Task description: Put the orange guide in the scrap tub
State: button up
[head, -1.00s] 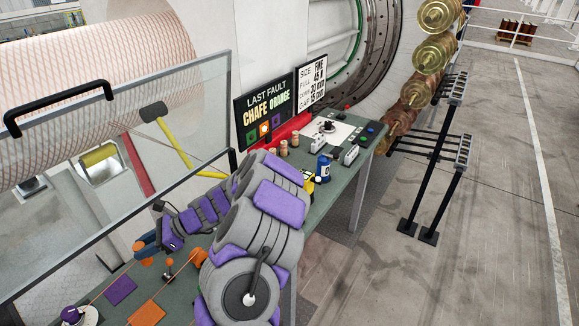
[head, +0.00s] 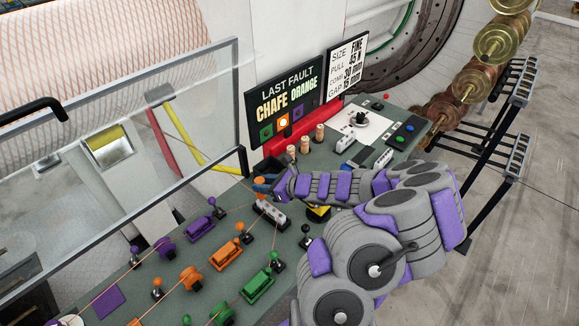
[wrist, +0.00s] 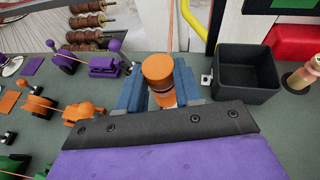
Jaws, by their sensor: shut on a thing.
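The black scrap tub (wrist: 248,88) stands just right of my gripper in the wrist view, open-topped, with nothing visible inside. In the head view my gripper (head: 262,184) is near the bench's back edge, with a bit of the orange guide (head: 259,181) showing at its tip.
Purple guides (head: 201,227), orange guides (head: 226,254) and green guides (head: 258,287) with taut threads stand on the bench. Wooden spools (head: 318,133) stand near the fault sign (head: 286,103). A glass guard (head: 130,150) edges the bench at the back left.

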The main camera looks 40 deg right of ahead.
jog(key=w+d+f, duration=0.1)
jog(key=w+d, duration=0.2)
jog(key=d, duration=0.1)
jog(key=w+d+f, duration=0.2)
jog(key=w+d, duration=0.1)
jog(key=w+d+f+b, duration=0.1)
jog(key=w+d, duration=0.2)
jog(key=d, duration=0.1)
jog(key=shift+w+d+f, duration=0.35)
jog(key=shift+d+f, duration=0.1)
jog(key=shift+f, duration=0.05)
jog(key=shift+d, duration=0.15)
jog(key=shift+a+f+b, duration=0.2)
jog(key=shift+f+b, duration=0.15)
jog(key=shift+f, duration=0.15)
jog(key=o, duration=1.1)
jog(key=shift+d, duration=0.1)
